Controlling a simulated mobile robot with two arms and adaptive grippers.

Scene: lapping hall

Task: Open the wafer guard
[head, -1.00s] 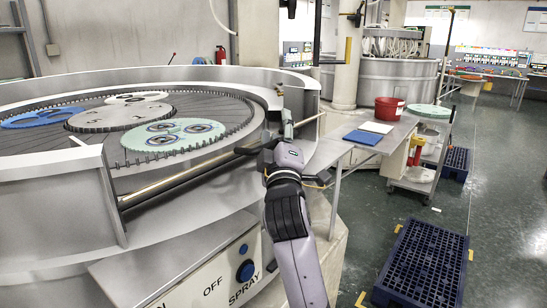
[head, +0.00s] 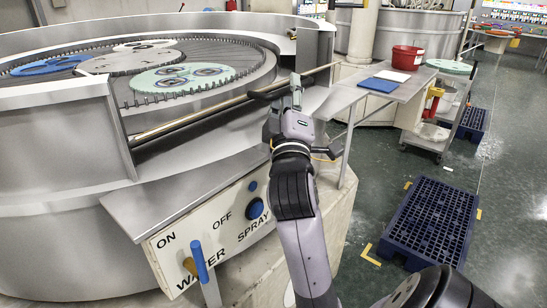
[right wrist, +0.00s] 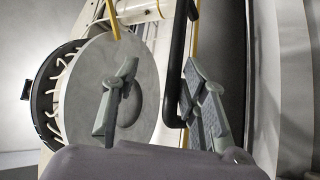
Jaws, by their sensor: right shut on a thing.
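The lapping machine fills the left of the head view, with a low gap in its front wall. A long pale rail (head: 200,117), seemingly part of the wafer guard, slants across this gap. A black bar handle (head: 264,93) shows near the rail's right part. My right gripper (head: 285,97) is at this handle and shut on it. In the right wrist view the black handle (right wrist: 175,65) runs between the fingers, close to the right finger. The fingers partly hide the grip in the head view. I cannot tell how far the guard is open. My left gripper is out of view.
Geared carriers (head: 180,76) lie on the machine's plate. A control panel (head: 190,240) with a blue knob and lever is below. A side table (head: 410,90) with a red bucket (head: 407,57) stands right. A blue pallet (head: 428,222) lies on the floor.

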